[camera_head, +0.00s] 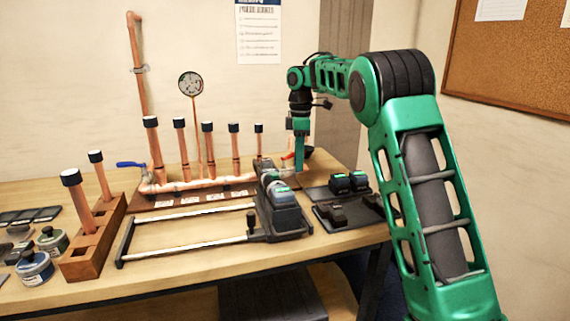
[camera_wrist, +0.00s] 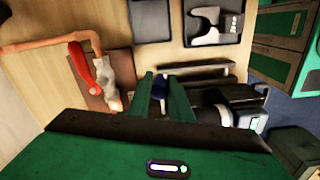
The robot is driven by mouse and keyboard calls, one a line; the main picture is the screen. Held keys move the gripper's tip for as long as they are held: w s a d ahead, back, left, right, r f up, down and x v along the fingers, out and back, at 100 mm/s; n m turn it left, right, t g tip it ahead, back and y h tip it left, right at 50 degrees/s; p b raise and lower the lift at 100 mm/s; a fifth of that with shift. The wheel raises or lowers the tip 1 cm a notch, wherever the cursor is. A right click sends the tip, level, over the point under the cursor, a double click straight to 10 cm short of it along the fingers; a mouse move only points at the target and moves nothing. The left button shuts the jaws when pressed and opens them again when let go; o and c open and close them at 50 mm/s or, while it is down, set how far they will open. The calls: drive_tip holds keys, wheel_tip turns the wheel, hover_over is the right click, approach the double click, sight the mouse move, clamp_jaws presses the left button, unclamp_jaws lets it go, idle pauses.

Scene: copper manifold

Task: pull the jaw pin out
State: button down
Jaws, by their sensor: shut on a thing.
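My gripper (camera_wrist: 162,92) has two green fingers shut on a small dark blue piece, which I take to be the jaw pin (camera_wrist: 159,86). Only a little of the pin shows between the fingers; I cannot tell whether its lower end is in the tool. The black press tool (camera_wrist: 218,106) lies right beside the fingers in the wrist view. In the head view the press tool (camera_head: 281,200) rests at the right end of a rail frame, and my gripper (camera_head: 301,168) points down behind it. The pin cannot be made out there.
The copper manifold (camera_head: 200,184) with capped risers stands behind the tool. A red-handled valve (camera_wrist: 82,68) is near my gripper. A black tray (camera_head: 337,211) with dark blocks lies to the right. A wooden block (camera_head: 92,243) with copper pipes stands at the left.

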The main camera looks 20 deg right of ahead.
drive_tip(key=shift+d, duration=0.3)
drive_tip(key=c, duration=1.6)
unclamp_jaws()
wheel_tip(320, 180, up, 10)
drive_tip(key=shift+w+r, duration=0.1)
drive_tip(key=shift+w, duration=0.05)
drive_tip(key=shift+r, duration=0.25)
